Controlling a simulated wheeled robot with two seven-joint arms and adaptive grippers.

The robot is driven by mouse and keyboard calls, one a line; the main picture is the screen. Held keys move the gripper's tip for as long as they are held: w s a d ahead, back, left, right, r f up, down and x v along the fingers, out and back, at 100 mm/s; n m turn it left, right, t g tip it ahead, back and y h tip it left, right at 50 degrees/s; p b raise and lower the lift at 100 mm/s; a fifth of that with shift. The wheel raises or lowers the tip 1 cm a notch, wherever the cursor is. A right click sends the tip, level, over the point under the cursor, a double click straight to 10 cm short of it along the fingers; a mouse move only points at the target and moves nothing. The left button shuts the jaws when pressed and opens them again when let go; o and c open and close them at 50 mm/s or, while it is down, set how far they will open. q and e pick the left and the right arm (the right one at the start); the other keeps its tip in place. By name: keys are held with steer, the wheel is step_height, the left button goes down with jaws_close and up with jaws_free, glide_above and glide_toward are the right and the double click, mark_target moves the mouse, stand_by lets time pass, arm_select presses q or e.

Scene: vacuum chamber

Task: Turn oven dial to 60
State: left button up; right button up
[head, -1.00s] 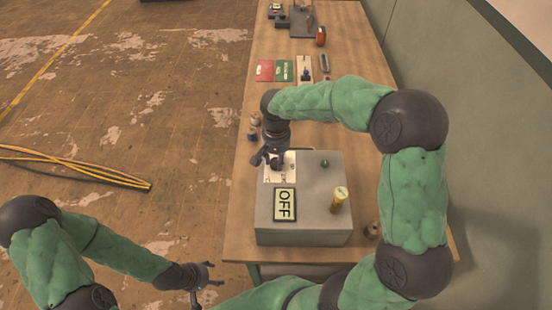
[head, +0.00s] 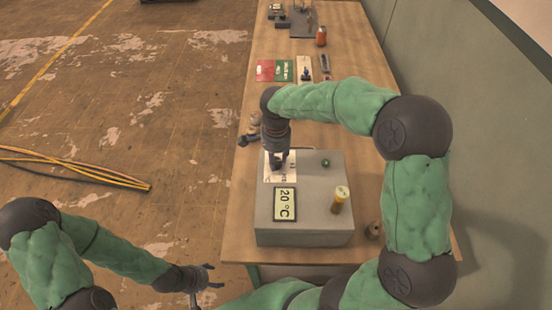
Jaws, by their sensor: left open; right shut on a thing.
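The oven is a grey box (head: 320,215) on the wooden table. Its display (head: 285,204) reads "20 °C". A white dial plate (head: 268,176) lies on its top at the far left corner. My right gripper (head: 279,165) reaches down over this plate and is shut on the dial, which it mostly hides. The numbers around the dial are too small and covered to read. My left gripper (head: 205,279) is open and empty, low at the left of the table and away from the oven.
A yellow-capped vial (head: 340,199) and a small green knob (head: 325,162) are on the oven top. Red and green cards (head: 274,71), an orange bottle (head: 321,36) and small tools lie farther back. Cables (head: 75,167) lie on the floor. A wall (head: 480,130) runs along the right.

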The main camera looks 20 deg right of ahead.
steer(key=shift+m, duration=1)
steer(key=o, duration=1.1)
steer(key=shift+o, duration=0.2)
step_height(320, 180, up, 12)
